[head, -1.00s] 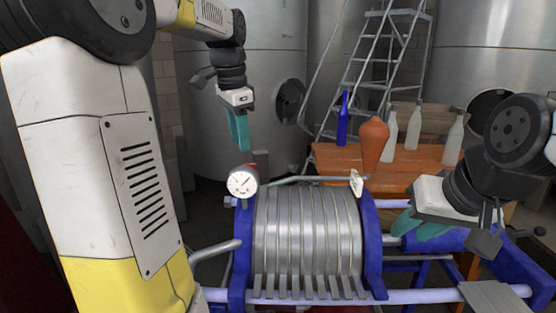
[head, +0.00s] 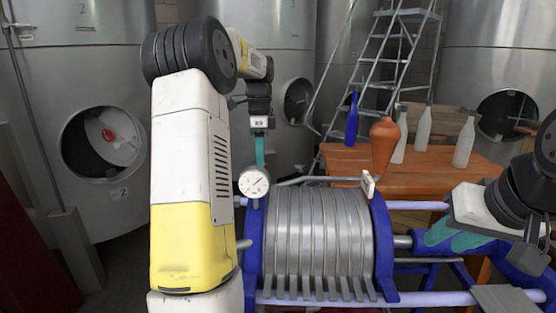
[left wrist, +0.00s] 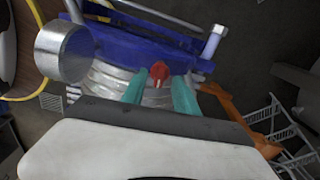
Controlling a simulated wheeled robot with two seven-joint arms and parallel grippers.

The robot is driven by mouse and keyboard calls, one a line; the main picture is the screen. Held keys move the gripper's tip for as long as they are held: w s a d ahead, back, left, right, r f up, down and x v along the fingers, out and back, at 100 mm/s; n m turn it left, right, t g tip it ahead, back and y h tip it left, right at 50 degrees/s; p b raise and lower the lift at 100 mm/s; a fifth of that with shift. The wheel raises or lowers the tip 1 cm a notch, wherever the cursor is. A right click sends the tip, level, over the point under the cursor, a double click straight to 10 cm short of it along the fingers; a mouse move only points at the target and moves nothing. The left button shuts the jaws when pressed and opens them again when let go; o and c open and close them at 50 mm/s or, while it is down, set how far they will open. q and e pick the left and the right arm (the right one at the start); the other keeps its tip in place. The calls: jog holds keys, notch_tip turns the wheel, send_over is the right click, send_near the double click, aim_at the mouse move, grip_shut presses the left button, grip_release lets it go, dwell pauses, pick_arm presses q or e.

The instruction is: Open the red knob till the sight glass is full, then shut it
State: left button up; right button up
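The red knob (left wrist: 160,72) shows in the left wrist view, on the blue-framed ribbed machine. My left gripper (left wrist: 161,77) points down at the knob. Its two teal fingers are apart, with the knob between or just beyond their tips; I cannot tell if they touch it. In the head view this gripper (head: 260,152) is just above and behind the gauge. My right gripper (head: 452,238) is at the right with its teal fingers apart and empty. I cannot make out the sight glass.
The ribbed metal machine (head: 318,240) with blue end plates stands in front of me. A wooden table (head: 340,165) behind it holds a blue bottle (head: 352,120), a clay-coloured vessel (head: 384,145) and pale bottles. A ladder (head: 385,70) and steel tanks stand behind.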

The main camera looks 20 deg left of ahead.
pick_arm(q)
jog(key=shift+f, duration=0.65)
grip_shut()
